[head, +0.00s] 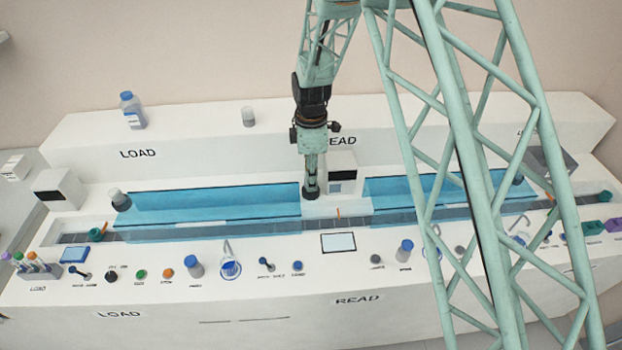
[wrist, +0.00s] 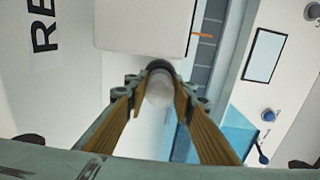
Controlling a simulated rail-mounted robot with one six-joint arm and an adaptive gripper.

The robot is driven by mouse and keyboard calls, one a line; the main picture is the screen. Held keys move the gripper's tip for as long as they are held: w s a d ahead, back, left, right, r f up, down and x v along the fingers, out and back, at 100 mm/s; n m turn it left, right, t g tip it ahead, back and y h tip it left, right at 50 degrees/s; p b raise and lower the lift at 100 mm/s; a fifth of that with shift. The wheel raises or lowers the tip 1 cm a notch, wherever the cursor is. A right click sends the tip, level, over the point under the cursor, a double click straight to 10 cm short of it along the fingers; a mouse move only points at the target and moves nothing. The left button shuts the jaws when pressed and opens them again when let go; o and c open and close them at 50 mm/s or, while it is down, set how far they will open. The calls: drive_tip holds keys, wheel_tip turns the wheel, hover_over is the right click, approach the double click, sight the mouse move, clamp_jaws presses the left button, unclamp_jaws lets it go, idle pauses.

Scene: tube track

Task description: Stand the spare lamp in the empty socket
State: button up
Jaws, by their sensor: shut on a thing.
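My gripper (head: 311,178) points straight down at the middle of the bench, just in front of the white READ box. In the wrist view my gripper (wrist: 160,98) is shut on a pale grey, rounded lamp (wrist: 159,88). A dark ring (wrist: 159,65) shows at the far end of the lamp. In the head view a dark round piece (head: 310,193) sits right under the fingertips, between the two blue covers. I cannot tell whether this is the socket or the lamp's own base, or whether the lamp touches the bench.
Blue clear covers stand left (head: 210,208) and right (head: 410,195) of my gripper over the track. The white READ box (head: 343,165) is close behind. A grey-topped piece (head: 118,199) stands at the left end. A small grey cylinder (head: 248,117) and a blue-capped bottle (head: 132,112) stand on the back ledge.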

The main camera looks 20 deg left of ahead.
drive_tip(key=shift+f+b, duration=0.5)
drive_tip(key=shift+f, duration=0.4)
idle(0.9)
drive_tip(key=o, duration=1)
drive_tip(key=shift+f, duration=0.1)
drive_tip(key=shift+c, duration=0.2)
drive_tip(key=shift+r, duration=0.3)
drive_tip(key=shift+r, duration=5.8)
